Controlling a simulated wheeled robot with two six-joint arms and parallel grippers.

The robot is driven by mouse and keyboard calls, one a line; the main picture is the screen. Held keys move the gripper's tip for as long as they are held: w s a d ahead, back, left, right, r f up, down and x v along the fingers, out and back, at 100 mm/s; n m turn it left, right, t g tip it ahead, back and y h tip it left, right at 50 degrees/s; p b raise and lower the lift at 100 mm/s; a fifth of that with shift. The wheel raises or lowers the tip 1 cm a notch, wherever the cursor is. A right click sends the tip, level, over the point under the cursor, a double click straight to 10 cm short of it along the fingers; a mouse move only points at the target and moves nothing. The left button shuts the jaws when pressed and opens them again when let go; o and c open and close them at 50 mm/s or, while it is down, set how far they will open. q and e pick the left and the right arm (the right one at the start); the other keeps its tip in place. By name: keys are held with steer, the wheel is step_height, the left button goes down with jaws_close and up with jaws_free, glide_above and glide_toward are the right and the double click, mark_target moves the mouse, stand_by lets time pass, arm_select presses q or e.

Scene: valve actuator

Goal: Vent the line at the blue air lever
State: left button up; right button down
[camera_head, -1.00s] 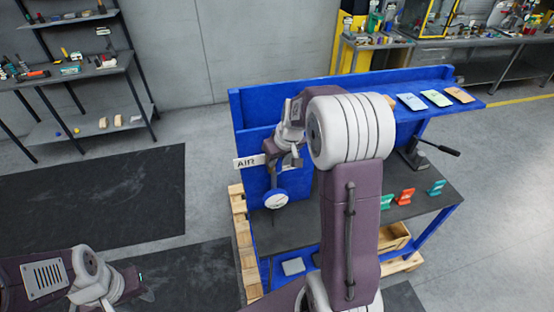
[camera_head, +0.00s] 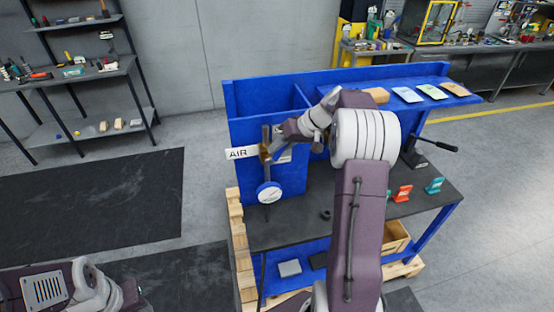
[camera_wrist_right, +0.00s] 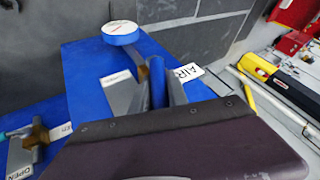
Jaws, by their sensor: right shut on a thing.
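The AIR sign (camera_head: 241,153) is a white plate at the left end of the blue bench panel; it also shows in the right wrist view (camera_wrist_right: 188,73). My right gripper (camera_head: 270,152) is at the brass-coloured valve beside this sign. In the right wrist view, the blue air lever (camera_wrist_right: 158,80) stands between the two grey fingers of my right gripper (camera_wrist_right: 158,92), which are shut on it. A round blue-rimmed gauge (camera_head: 269,193) hangs below the valve. My left arm is at the lower left, and its fingertips are not clear.
The blue bench has a dark top (camera_head: 290,229) and a shelf with several coloured cards (camera_head: 433,92). Red and teal blocks (camera_head: 402,193) stand on the right, near a black-handled lever (camera_head: 434,144). A second valve with an OPEN label (camera_wrist_right: 20,172) shows in the wrist view.

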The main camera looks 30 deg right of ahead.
mark_target(271, 157)
steer(key=d+f+t+y+b, duration=0.1)
steer(key=y+b, duration=0.1)
steer(key=b, duration=0.1)
steer(key=d+f+m+t+y+b, duration=0.1)
steer(key=f+y+b, duration=0.1)
steer(key=y+b, duration=0.1)
steer(key=d+f+m+t+y+b, duration=0.1)
steer(key=y+b, duration=0.1)
steer(key=b, duration=0.1)
steer(key=shift+s+d+f+t+y, duration=0.2)
steer(key=shift+s+t+y, duration=0.1)
steer(key=shift+s+y, duration=0.1)
steer(key=shift+d+f+m+t+y+b, duration=0.1)
steer(key=shift+f+m+t+y+b, duration=0.25)
steer(key=shift+y+b, duration=0.55)
steer(key=shift+d+f+m+t+y+b, duration=0.1)
steer(key=shift+f+m+t+y+b, duration=0.3)
steer(key=shift+b, duration=0.8)
steer(key=shift+r+t, duration=0.2)
steer(key=shift+t, duration=0.05)
steer(key=c, duration=1.3)
jaws_free()
steer(key=shift+w+a+f, duration=0.1)
steer(key=shift+w+f, duration=0.05)
steer(key=shift+w, duration=0.05)
